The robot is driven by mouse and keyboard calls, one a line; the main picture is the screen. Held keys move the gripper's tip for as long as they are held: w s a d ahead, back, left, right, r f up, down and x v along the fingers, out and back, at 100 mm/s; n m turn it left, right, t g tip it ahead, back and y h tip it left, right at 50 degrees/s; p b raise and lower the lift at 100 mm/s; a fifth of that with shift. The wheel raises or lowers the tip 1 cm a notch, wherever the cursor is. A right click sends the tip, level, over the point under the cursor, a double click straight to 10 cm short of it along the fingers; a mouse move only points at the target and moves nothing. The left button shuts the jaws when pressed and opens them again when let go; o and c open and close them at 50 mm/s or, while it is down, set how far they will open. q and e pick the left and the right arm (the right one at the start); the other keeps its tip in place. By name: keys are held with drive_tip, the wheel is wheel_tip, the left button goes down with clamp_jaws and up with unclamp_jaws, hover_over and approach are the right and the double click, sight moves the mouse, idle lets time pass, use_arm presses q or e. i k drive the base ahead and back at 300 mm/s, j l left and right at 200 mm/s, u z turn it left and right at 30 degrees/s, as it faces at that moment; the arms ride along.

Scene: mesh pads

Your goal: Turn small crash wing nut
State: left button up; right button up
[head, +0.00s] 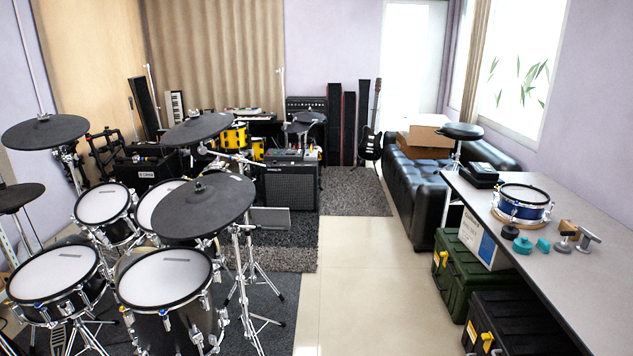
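An electronic drum kit with dark cymbal pads stands at the left. The nearest cymbal pad (215,212) is tilted on its stand, with a small dark nut or cap (199,187) at its centre. Another cymbal pad (193,131) is behind it, and a third cymbal pad (45,133) is at the far left. A smaller pad (18,198) sits low at the left edge. I cannot tell which one is the small crash, and the wing nuts are too small to make out their wings. Neither of my grippers is in view.
Mesh drum pads (165,276) and stand legs crowd the left. A grey table (585,262) at the right holds a blue snare drum (523,203) and small teal and brown items. Green and black cases (470,275) sit below it. The tiled floor (365,290) between is clear.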

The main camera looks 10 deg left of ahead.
sight(195, 115)
drive_tip(key=i, duration=5.35)
drive_tip(key=i+l+u, duration=0.1)
drive_tip(key=i+u, duration=0.4)
drive_tip(key=i+l+u, duration=0.45)
drive_tip(key=j+u, duration=0.1)
drive_tip(key=u, duration=3.05)
drive_tip(key=l, duration=0.1)
